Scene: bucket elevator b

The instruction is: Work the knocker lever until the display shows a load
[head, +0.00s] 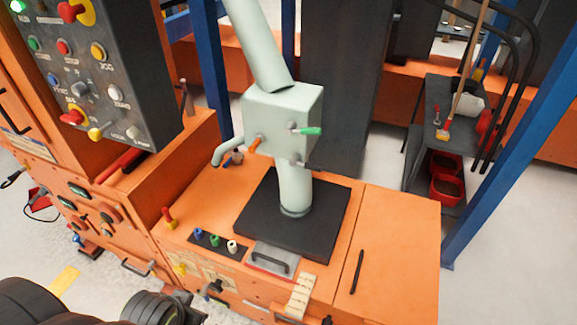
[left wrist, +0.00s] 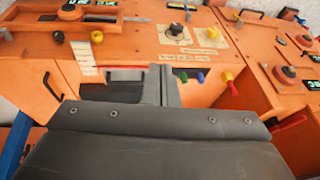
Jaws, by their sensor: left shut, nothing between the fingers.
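In the head view a pale grey-green box (head: 283,118) on a thick pipe stands over a black plate (head: 262,222) on the orange cabinet. It carries a green-handled lever (head: 307,131) and an orange-handled lever (head: 255,144); I cannot tell which, if either, is the knocker lever. In the left wrist view my left gripper (left wrist: 168,86) is shut and empty, pointing at the orange cabinet front. My right gripper is not in view.
A grey control panel (head: 95,65) with several buttons rises at upper left. Blue posts (head: 512,130) bound the right.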

